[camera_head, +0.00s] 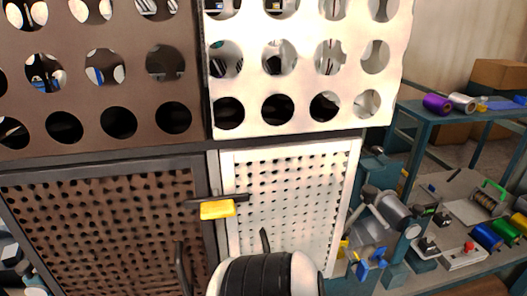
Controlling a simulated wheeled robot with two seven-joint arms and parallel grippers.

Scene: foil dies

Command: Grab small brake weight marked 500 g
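I cannot make out a weight marked 500 g; no such marking is legible. Small dark-topped pieces (428,246) stand on the workbench at the right, too small to identify. A white and black rounded part of my own arm shows at the bottom middle, in front of the cabinet doors. Neither gripper's fingertips can be seen.
A brown perforated door (105,225) and a white perforated door (290,195) fill the middle and left. A yellow piece (217,209) sits at a dark bar between them. The right workbench holds a grey machine (392,212) and coloured rolls (487,237). A shelf behind holds a purple roll (437,104).

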